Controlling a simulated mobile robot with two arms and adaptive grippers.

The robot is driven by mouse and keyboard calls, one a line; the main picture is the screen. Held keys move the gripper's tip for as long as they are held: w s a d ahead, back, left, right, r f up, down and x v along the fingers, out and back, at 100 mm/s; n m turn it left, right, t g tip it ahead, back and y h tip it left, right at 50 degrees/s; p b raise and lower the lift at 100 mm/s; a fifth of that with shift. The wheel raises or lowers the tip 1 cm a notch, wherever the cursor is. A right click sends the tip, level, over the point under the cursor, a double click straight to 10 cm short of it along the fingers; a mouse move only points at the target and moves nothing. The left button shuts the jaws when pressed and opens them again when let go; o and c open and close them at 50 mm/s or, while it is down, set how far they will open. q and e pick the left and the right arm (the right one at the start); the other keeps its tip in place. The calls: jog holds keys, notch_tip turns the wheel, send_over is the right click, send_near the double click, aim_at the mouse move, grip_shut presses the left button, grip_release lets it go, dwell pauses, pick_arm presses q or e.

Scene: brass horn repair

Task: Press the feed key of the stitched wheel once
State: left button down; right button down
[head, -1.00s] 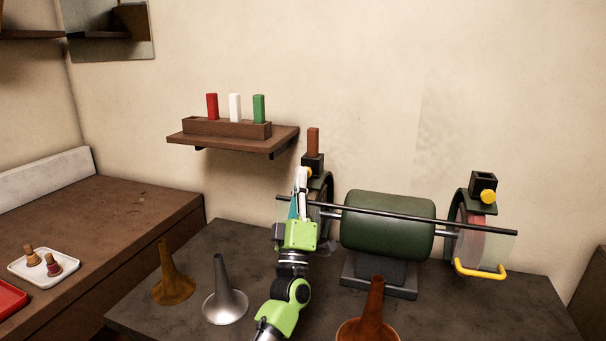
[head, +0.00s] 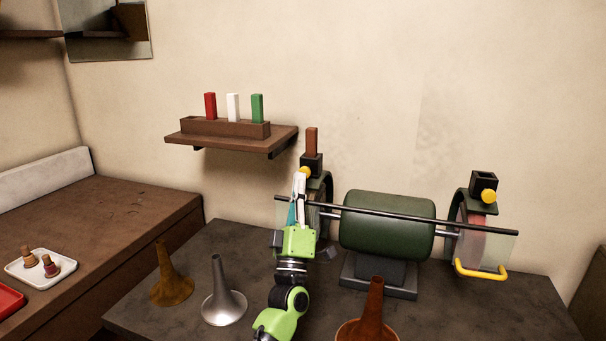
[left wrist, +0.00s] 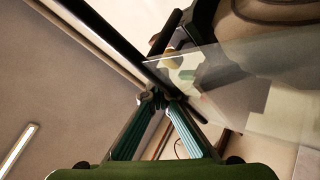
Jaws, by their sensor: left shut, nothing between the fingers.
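The bench grinder's green motor (head: 387,226) stands on the dark bench with a wheel at each end. The left wheel (head: 318,205), under a dark guard, is partly hidden by my left arm; I cannot make out stitching. Above it a black holder (head: 312,166) carries an upright brown bar (head: 311,141). A yellow key (head: 305,171) sits on this holder's front. My left gripper (head: 300,177) is shut and empty, fingers up, its tips at the key's lower edge; contact cannot be told. Its fingertips also show in the left wrist view (left wrist: 160,98), beside a clear shield (left wrist: 235,90).
A black rod (head: 395,215) runs across the grinder's front. The right, pinkish wheel (head: 471,231) has an empty holder (head: 483,180), its own yellow key (head: 489,195) and a yellow handle (head: 480,270). Brown (head: 172,278), silver (head: 223,297) and copper (head: 372,315) horn bells stand in front.

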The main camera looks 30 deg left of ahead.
pick_arm(q)
jog(key=shift+s+d+f+p, duration=0.15)
jog(key=shift+s+p, duration=0.2)
jog(key=shift+s, duration=0.35)
jog(key=shift+s+d+f+p, duration=0.15)
jog(key=shift+s+p, duration=0.25)
jog(key=shift+s, duration=0.25)
jog(key=shift+s+d+f+p, duration=0.15)
jog(key=shift+s+p, duration=0.2)
jog(key=shift+s, duration=0.35)
jog(key=shift+r, duration=0.1)
